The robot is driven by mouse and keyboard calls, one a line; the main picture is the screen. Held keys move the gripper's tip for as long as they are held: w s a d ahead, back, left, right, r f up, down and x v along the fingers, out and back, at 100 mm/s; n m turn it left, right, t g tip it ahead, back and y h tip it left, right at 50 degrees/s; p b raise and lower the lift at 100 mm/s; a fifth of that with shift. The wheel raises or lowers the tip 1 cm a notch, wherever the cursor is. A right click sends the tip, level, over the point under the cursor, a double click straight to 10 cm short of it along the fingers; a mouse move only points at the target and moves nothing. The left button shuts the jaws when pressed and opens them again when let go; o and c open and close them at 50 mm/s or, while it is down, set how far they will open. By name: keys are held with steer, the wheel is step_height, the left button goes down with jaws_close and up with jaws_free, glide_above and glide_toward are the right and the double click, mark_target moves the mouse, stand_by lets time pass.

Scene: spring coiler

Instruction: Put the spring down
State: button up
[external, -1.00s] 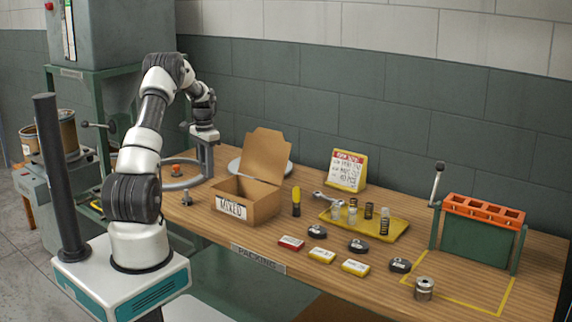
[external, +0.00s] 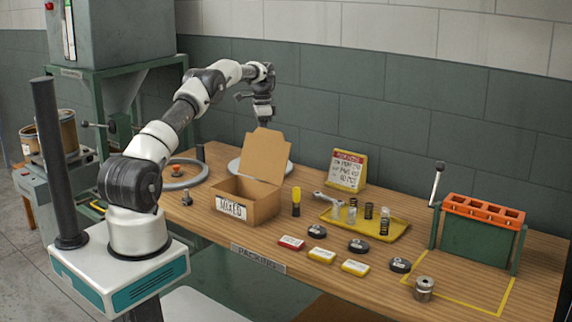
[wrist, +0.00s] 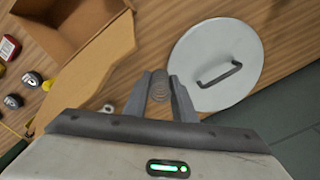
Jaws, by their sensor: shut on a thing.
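My gripper (external: 263,118) is raised behind the cardboard box in the external view. In the wrist view its fingers (wrist: 160,86) are shut on a small wire spring (wrist: 160,84), seen nearly end-on between the fingertips. The spring cannot be made out in the external view. The yellow tray (external: 393,232) with several upright springs stands farther right on the bench, apart from my gripper.
The open MIXED box (external: 262,209) has its flap (external: 265,157) raised near my gripper. A pale round lid (wrist: 245,55) with a handle lies beside it. The orange-topped rack (external: 482,211) stands far right. Labelled tins and small boxes lie along the front.

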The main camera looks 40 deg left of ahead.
steer(key=w+d+f+m, duration=0.1)
steer(key=d+m, duration=0.1)
steer(key=d, duration=0.5)
steer(key=w+d+f+m, duration=0.1)
steer(key=w+d+f, duration=0.1)
steer(key=d, duration=0.5)
step_height(320, 180, down, 10)
steer(key=shift+d+r, duration=0.1)
steer(key=shift+r, duration=0.05)
steer(key=o, duration=1)
steer(key=shift+o, duration=0.2)
